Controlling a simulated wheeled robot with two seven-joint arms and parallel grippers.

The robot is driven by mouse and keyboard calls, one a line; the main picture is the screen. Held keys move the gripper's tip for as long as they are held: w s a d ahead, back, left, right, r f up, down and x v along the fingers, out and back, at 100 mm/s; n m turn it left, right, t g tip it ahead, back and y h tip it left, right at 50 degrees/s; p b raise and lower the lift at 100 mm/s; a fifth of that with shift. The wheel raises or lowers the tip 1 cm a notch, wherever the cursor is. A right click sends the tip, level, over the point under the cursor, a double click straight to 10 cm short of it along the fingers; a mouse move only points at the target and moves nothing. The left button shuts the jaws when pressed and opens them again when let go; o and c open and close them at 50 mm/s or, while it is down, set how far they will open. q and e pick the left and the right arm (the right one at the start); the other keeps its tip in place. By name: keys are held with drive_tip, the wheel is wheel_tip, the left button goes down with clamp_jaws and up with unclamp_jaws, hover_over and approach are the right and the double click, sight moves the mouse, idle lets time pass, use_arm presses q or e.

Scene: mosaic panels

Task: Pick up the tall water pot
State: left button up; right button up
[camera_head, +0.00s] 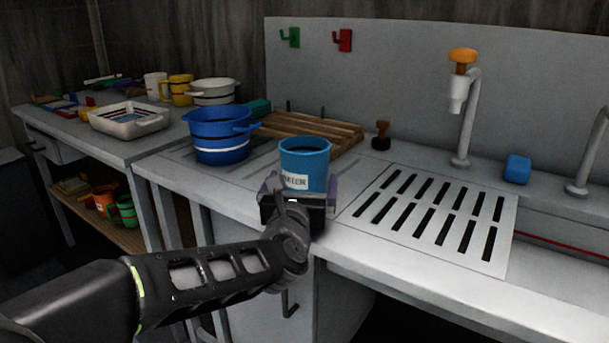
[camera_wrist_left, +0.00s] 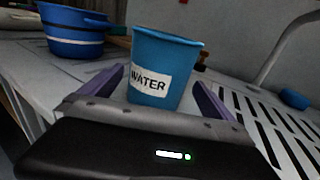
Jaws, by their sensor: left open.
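The tall water pot (camera_head: 305,158) is a blue cup-like pot with a white label. It stands upright on the grey counter, left of the slotted drain. The label reads "WATER" in the left wrist view, where the pot (camera_wrist_left: 163,62) stands straight ahead. My left gripper (camera_head: 300,190) is at the pot's near side, with its purple fingers open, one on each side of the pot. In the left wrist view there seems to be a gap between the fingers (camera_wrist_left: 158,98) and the pot. The pot's lower part is hidden by the gripper. My right gripper is not in view.
A blue pot with a white band (camera_head: 220,136) stands to the left. A wooden rack (camera_head: 310,131) lies behind, with a dark stamp-like object (camera_head: 381,136) beside it. The slotted drain (camera_head: 432,215), a tap (camera_head: 468,110) and a blue sponge (camera_head: 517,169) are to the right.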

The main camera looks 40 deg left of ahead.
use_arm(q)
drive_tip(key=x, duration=0.5)
drive_tip(key=shift+a+f, duration=0.15)
drive_tip(key=shift+f, duration=0.1)
drive_tip(key=shift+c, duration=0.2)
drive_tip(key=c, duration=1.7)
drive_tip(key=shift+r, duration=0.15)
wheel_tip(320, 180, up, 10)
drive_tip(key=p, duration=0.3)
